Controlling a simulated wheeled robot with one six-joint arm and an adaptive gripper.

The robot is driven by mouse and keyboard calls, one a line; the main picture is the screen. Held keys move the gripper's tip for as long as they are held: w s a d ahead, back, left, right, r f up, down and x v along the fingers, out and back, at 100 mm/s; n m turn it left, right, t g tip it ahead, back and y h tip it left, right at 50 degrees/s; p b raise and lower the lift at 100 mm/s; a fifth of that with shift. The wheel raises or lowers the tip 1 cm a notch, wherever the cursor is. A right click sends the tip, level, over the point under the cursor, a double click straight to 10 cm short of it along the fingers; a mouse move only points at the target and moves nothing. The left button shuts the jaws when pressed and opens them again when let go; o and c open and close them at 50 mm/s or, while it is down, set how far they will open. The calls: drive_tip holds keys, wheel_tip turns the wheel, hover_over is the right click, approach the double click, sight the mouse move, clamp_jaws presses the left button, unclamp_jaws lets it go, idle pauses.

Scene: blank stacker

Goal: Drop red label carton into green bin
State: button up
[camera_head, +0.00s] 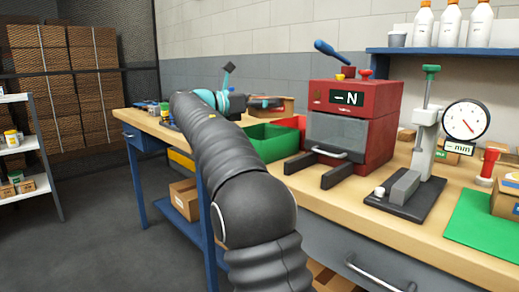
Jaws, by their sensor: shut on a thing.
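My arm reaches away from me over the workbench, and its far end has teal bands. My gripper (262,102) is small, dark and partly hidden there, just beyond and above the green bin (272,143). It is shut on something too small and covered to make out. I cannot pick out a red label on any carton with certainty. The green bin stands open on the bench, left of the red machine, with its left part hidden by my arm.
A red bin (297,121) stands behind the green one. The red machine (352,112) with two dark prongs, a dial gauge stand (425,165) and a green mat (478,228) occupy the bench (345,208) to the right. A blue shelf (450,50) holds white bottles.

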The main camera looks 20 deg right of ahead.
drive_tip(key=o, duration=1.6)
drive_tip(key=shift+a, duration=0.1)
drive_tip(key=a, duration=1.2)
drive_tip(key=shift+s, duration=0.25)
drive_tip(key=shift+s+d, duration=0.1)
drive_tip(key=shift+d, duration=0.05)
